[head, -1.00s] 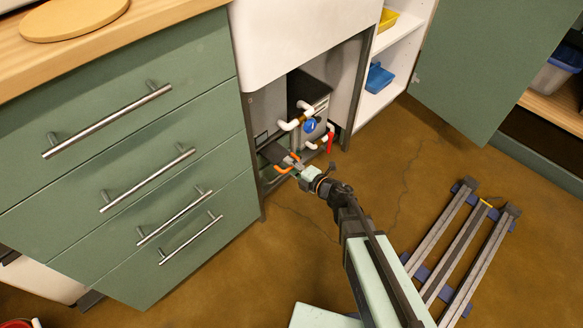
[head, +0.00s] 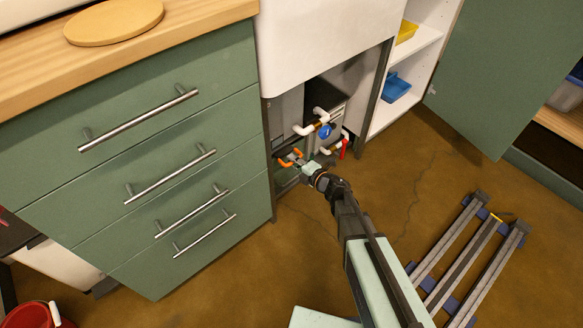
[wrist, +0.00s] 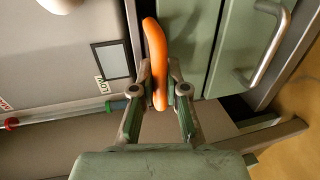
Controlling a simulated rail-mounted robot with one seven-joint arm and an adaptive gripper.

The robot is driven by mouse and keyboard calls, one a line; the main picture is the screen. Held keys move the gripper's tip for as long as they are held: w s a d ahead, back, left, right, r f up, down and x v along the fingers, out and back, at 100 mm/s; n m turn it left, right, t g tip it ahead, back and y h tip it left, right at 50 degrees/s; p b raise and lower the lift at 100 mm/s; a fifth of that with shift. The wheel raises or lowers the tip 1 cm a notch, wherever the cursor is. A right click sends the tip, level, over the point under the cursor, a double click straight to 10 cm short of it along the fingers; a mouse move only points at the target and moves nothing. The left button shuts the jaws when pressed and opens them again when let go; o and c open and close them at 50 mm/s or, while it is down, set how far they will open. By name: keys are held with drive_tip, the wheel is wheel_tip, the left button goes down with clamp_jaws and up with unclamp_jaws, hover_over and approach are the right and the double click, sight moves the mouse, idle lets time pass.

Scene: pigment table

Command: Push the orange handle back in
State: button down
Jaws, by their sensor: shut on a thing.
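The orange handle (head: 285,163) is at the front of a grey unit (head: 286,118) in the open bay below the white basin front. My gripper (head: 298,163) is at it, and orange shows on both sides of the fingers. In the wrist view the handle (wrist: 155,45) is a curved orange bar. Its lower part lies between the two fingertips of my gripper (wrist: 160,92), which are shut on it. The unit's grey face, with a dark square window and a "LOW" label, is beside it. What the handle is fixed to is hidden.
White pipes with a blue valve (head: 325,131) and a red lever (head: 344,149) are just right of my gripper. Green drawers (head: 150,150) with bar handles stand left. An open green door (head: 490,80) is at right. A slatted rack (head: 465,260) lies on the floor.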

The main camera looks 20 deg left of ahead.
drive_tip(key=shift+w+a, duration=0.55)
drive_tip(key=shift+a, duration=0.1)
drive_tip(key=c, duration=1.2)
unclamp_jaws()
drive_tip(key=shift+s, duration=0.1)
drive_tip(key=v, duration=1.2)
